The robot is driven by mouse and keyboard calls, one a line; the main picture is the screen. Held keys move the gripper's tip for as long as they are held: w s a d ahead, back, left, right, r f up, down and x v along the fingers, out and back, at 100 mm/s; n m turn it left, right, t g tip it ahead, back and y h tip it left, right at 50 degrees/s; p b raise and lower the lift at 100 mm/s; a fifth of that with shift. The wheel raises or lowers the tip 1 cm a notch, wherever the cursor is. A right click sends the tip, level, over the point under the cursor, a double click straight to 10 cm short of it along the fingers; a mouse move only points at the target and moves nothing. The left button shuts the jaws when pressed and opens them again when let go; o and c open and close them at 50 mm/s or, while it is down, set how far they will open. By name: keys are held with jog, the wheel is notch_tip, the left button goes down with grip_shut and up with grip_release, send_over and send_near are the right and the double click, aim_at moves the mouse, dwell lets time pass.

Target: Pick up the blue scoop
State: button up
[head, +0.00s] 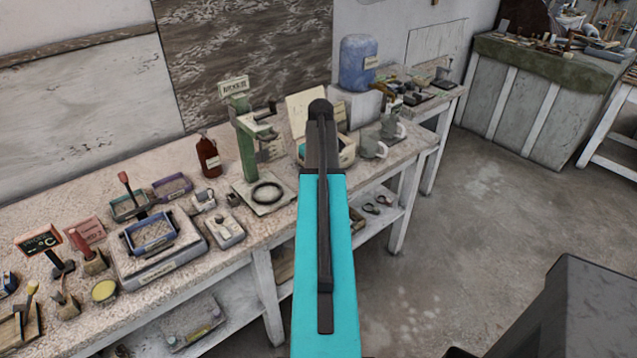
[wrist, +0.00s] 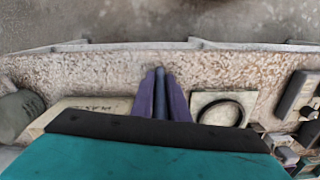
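My gripper (wrist: 160,88) shows in the wrist view as two purple fingers close together, pointing out over the worktable. A narrow dark blue-grey strip (wrist: 160,95) fills the gap between them. I cannot tell whether this strip is a held thing, a thing behind the fingers or part of the gripper. In the head view my teal arm hides the fingers. I cannot make out the blue scoop for certain in either view. An open pale box (head: 346,152) stands partly behind my arm, and its contents are mostly hidden.
The worktable (head: 262,228) is crowded. A green stand (head: 244,150) with a dark ring (head: 266,193) is left of my arm, beside a brown bottle (head: 208,155).

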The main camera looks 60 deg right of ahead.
grip_shut()
jog(key=shift+r, duration=0.2)
jog(key=s+a+r+b, duration=0.2)
jog(key=s+a, duration=0.2)
jog(key=a, duration=0.2)
jog(key=s+a+r+b, duration=0.2)
jog(key=s+a, duration=0.3)
jog(key=a, duration=0.2)
jog(key=shift+a+r+b, duration=0.15)
jog(key=shift+r+b, duration=0.2)
dwell(0.4)
dwell(0.7)
